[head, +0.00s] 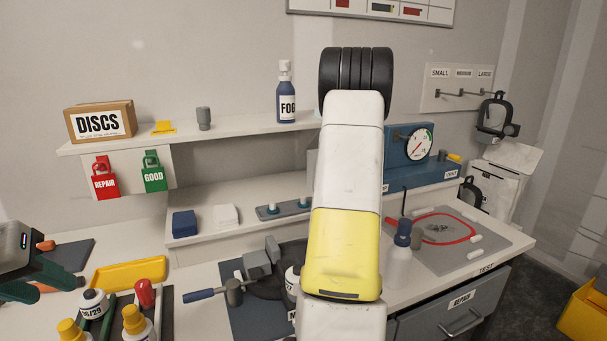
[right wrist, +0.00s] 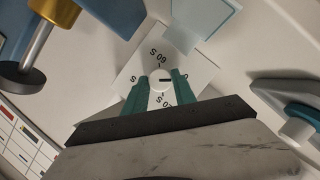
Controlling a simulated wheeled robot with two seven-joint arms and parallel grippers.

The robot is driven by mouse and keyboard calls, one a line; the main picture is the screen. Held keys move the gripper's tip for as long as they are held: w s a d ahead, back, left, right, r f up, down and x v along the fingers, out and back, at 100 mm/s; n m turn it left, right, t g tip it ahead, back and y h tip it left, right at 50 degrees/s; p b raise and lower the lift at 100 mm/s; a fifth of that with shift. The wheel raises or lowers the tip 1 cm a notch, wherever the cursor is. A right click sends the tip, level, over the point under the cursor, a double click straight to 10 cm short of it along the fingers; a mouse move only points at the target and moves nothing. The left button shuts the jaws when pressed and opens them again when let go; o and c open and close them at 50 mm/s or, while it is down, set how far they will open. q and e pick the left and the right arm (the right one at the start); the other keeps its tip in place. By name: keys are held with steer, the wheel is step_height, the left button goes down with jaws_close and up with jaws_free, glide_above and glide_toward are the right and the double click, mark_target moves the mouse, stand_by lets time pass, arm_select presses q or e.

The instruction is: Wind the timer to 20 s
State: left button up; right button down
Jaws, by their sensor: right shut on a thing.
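In the right wrist view the timer's white square plate (right wrist: 150,62) has a round pale knob (right wrist: 158,76) at its middle. A short dark mark on the knob points to picture right. A "60 S" label shows above the knob; other labels around it are partly covered. My right gripper (right wrist: 161,84) is shut on the knob, with one teal finger at each side. In the head view the timer is hidden behind my right arm. My left gripper (head: 38,268) is at the left edge, partly cut off; its finger gap is unclear.
A yellow tray (head: 128,272) and yellow-capped bottles stand near my left gripper. A white bottle with a dark cap (head: 402,250) stands right of my right arm.

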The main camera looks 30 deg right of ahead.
steer(key=m+y, duration=0.1)
steer(key=m, duration=0.2)
steer(key=shift+d+r+y, duration=0.1)
steer(key=shift+d+y, duration=0.1)
steer(key=shift+y, duration=0.2)
steer(key=m+y, duration=0.2)
steer(key=m, duration=0.1)
steer(key=shift+d, duration=0.15)
steer(key=m+y, duration=0.2)
steer(key=m, duration=0.1)
steer(key=shift+d, duration=0.1)
steer(key=shift+d+m+t+y, duration=0.15)
steer(key=shift+m+t+y, duration=0.15)
steer(key=shift+m+y, duration=1.1)
steer(key=shift+m, duration=0.3)
steer(key=c, duration=1)
jaws_free()
steer(key=shift+s, duration=0.15)
